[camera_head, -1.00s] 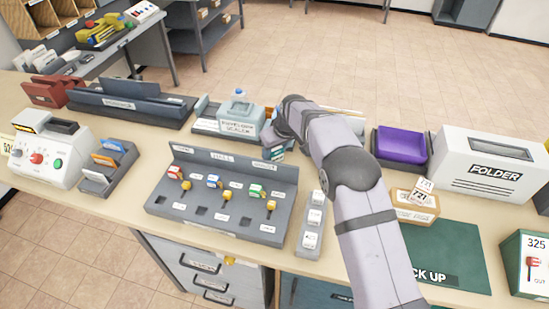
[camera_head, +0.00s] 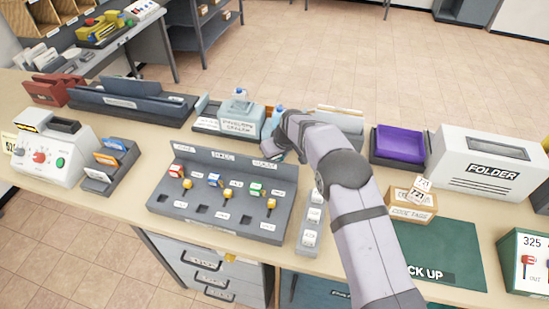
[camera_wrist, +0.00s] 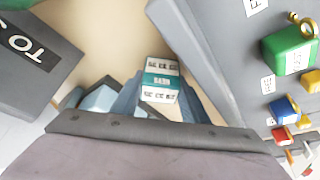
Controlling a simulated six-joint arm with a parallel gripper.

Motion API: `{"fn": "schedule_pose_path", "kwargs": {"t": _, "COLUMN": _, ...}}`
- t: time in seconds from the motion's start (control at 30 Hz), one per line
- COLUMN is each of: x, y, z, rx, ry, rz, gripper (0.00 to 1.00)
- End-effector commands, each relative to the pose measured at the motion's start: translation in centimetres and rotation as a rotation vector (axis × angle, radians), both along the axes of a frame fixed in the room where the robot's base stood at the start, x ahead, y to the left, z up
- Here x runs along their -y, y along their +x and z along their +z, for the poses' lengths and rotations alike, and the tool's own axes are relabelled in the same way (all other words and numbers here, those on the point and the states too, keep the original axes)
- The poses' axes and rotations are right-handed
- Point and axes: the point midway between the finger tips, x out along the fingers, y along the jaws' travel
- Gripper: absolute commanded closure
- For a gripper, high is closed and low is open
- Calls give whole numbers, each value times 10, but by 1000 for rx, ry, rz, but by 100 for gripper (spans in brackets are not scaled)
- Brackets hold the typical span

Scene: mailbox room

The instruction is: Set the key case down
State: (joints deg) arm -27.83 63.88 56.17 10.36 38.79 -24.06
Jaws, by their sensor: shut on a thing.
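The key case (camera_wrist: 160,80), a small white block with a teal band and printed labels, sits between the fingers of my gripper (camera_wrist: 158,98) in the wrist view. My gripper is shut on it. In the head view my gripper (camera_head: 280,152) is by the back right corner of the grey key rack (camera_head: 225,190), and my wrist hides most of the case. The wrist view shows bare tan counter beyond the case and the rack to its right. I cannot tell whether the case touches the counter.
The envelope sealer (camera_head: 240,117) stands behind the rack. A narrow grey label holder (camera_head: 310,228) stands right of the rack, near my forearm. The purple tray (camera_head: 399,143), code tags box (camera_head: 413,205) and folder machine (camera_head: 485,165) are further right. Several tagged keys hang on the rack.

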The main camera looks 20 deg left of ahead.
Motion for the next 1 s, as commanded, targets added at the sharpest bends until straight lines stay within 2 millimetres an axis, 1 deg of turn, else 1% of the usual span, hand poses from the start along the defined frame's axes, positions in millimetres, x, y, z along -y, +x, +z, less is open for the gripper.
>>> {"fn": "schedule_pose_path", "kwargs": {"t": 0.07, "x": 0, "y": 0, "z": -4, "rx": 1, "ry": 1, "rz": 0, "gripper": 88}}
{"fn": "schedule_pose_path", "kwargs": {"t": 0.1, "x": 0, "y": 0, "z": -2, "rx": 0, "ry": 0, "rz": 0, "gripper": 52}}
{"fn": "schedule_pose_path", "kwargs": {"t": 0.4, "x": 0, "y": 0, "z": -2, "rx": 0, "ry": 0, "rz": 0, "gripper": 52}}
{"fn": "schedule_pose_path", "kwargs": {"t": 0.63, "x": 1, "y": -1, "z": 6, "rx": 0, "ry": 0, "rz": 0, "gripper": 52}}
{"fn": "schedule_pose_path", "kwargs": {"t": 0.87, "x": 8, "y": -8, "z": 29, "rx": 2, "ry": 1, "rz": 0, "gripper": 52}}
{"fn": "schedule_pose_path", "kwargs": {"t": 1.0, "x": 15, "y": -14, "z": 50, "rx": 3, "ry": 2, "rz": -1, "gripper": 52}}
